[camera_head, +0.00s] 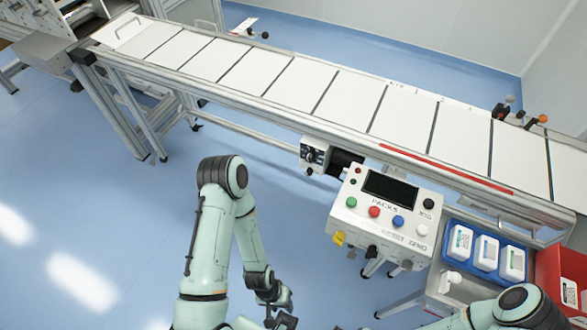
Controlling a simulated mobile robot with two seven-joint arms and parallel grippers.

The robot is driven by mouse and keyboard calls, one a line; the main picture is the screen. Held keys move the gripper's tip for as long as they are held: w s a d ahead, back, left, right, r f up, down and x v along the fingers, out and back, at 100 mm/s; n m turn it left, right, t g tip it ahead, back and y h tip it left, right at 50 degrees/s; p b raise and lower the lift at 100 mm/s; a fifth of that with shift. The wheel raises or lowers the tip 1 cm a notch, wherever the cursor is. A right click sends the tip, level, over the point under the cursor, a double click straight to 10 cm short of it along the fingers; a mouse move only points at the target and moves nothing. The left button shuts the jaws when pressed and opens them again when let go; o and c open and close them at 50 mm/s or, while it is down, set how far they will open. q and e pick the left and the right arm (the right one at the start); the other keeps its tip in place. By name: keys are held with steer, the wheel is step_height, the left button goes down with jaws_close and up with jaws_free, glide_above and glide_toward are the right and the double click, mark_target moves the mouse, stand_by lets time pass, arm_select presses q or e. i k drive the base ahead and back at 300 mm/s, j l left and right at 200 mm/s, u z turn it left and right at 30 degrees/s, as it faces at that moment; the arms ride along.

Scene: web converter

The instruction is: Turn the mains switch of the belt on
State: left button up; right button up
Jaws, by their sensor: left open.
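The long belt (345,97) with white panels runs from upper left to right. A small grey control box (313,156) with dark knobs hangs under its near edge, beside a dark motor. It seems to carry the mains switch; the switch's position is too small to read. My left gripper (280,305) is open and empty, low in the picture, below and left of the box and well apart from it. My right arm (510,310) shows at the bottom right; its gripper is out of the picture.
A white panel box (375,238) with a dark display and coloured buttons stands right of the control box. A blue tray (462,234) with white containers and a red bin (552,270) are at the right. Blue floor (120,200) is free at left.

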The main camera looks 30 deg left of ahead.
mark_target(309, 171)
steer(key=j, duration=2.05)
